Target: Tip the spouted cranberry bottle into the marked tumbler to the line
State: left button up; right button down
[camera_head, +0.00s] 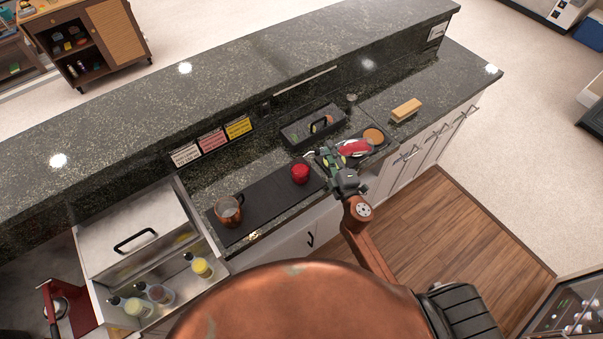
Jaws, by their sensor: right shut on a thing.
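My right gripper (332,161) is shut on the cranberry bottle (355,147), a red body with pale parts. The bottle looks tilted, close to lying on its side, over the counter. The fingers hide its left part, so I cannot make out the spout. A small, round, red-filled vessel (300,173), which looks like the tumbler, stands on the black mat (262,197), just left of and nearer than the gripper. Its line is too small to see, and I cannot tell whether liquid is flowing. My left gripper is not in view.
A copper mug (228,210) stands on the mat's left part. A dark caddy (313,125) is behind the gripper. A round tan item (373,136) and a wooden-backed brush (406,110) lie to the right. Several bottles (200,266) stand in a steel well at lower left.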

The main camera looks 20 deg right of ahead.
jog(key=r+m+p, duration=0.1)
jog(key=r+p, duration=0.1)
jog(key=r+m+p, duration=0.2)
jog(key=p, duration=0.1)
jog(key=r+m+p, duration=0.2)
jog(key=shift+a+r+p, duration=0.15)
jog(key=shift+a+p, duration=0.15)
jog(key=shift+p, duration=0.05)
notch_tip(320, 180, up, 5)
jog(key=m+p, duration=0.8)
jog(key=p, duration=0.2)
jog(key=shift+m+y+p, duration=0.3)
jog(key=shift+m+y, duration=0.1)
jog(key=shift+r+m, duration=0.1)
jog(key=shift+m, duration=0.3)
jog(key=shift+s, duration=0.15)
